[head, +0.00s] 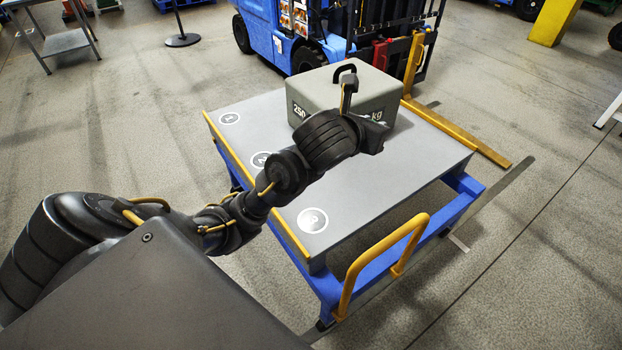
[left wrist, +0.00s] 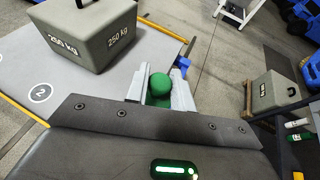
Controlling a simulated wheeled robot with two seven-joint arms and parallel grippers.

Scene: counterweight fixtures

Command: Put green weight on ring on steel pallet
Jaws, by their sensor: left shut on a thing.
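In the left wrist view a round green weight (left wrist: 160,84) sits between the two pale fingers of my left gripper (left wrist: 161,88), which is shut on it. In the head view my left gripper (head: 372,136) is over the grey-topped platform (head: 375,185), in front of a large grey 250 kg block. There the green weight is hidden by my own arm and gripper. White circle marks lie along the platform's left side, one (head: 313,220) at the near corner; one marked 2 is partly covered by my arm. I cannot tell which surface is the steel pallet. My right gripper is not in view.
The 250 kg block (head: 310,93) with a black handle stands on the platform's far part, close to my gripper. A yellow rail (head: 385,258) rises at the near edge. A blue forklift (head: 268,28) is behind. Another grey block (left wrist: 272,92) shows in the wrist view.

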